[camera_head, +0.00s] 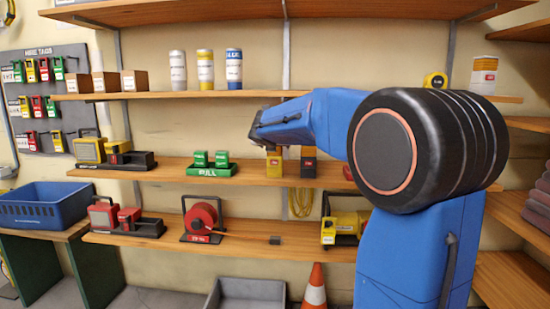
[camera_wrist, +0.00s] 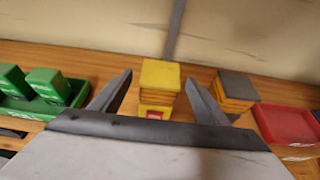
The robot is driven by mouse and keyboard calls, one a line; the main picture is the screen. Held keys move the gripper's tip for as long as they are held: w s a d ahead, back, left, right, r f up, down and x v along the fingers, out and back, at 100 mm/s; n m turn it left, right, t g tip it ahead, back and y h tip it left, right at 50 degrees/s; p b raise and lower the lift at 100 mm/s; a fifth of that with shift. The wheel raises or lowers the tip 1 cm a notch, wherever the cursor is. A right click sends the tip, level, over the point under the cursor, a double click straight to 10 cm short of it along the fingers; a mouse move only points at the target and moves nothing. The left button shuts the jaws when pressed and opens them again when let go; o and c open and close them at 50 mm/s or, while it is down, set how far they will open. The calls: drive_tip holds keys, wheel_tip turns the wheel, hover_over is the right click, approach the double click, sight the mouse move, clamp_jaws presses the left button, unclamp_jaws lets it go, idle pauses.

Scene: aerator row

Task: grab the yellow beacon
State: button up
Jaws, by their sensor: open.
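The yellow beacon (camera_wrist: 158,74) is a squarish, ribbed yellow block with a flat top and a small red label. It stands upright on the middle shelf. In the head view the yellow beacon (camera_head: 274,169) shows just below my gripper (camera_head: 266,144). In the wrist view my gripper (camera_wrist: 159,82) is open, with one finger to each side of the beacon in the picture. I see no contact. The gripper's body hides the beacon's lower part in that view.
A dark-topped, orange-yellow block (camera_wrist: 237,91) stands close to the right, then a red tray (camera_wrist: 288,124). A green tray (camera_wrist: 42,108) with two green blocks is to the left. The wall (camera_wrist: 240,30) is behind. An upper shelf (camera_head: 150,95) runs above.

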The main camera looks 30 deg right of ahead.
drive_tip(key=shift+x, duration=1.5)
drive_tip(key=c, duration=1.6)
drive_tip(key=shift+s+r, duration=0.1)
drive_tip(key=shift+r, duration=0.05)
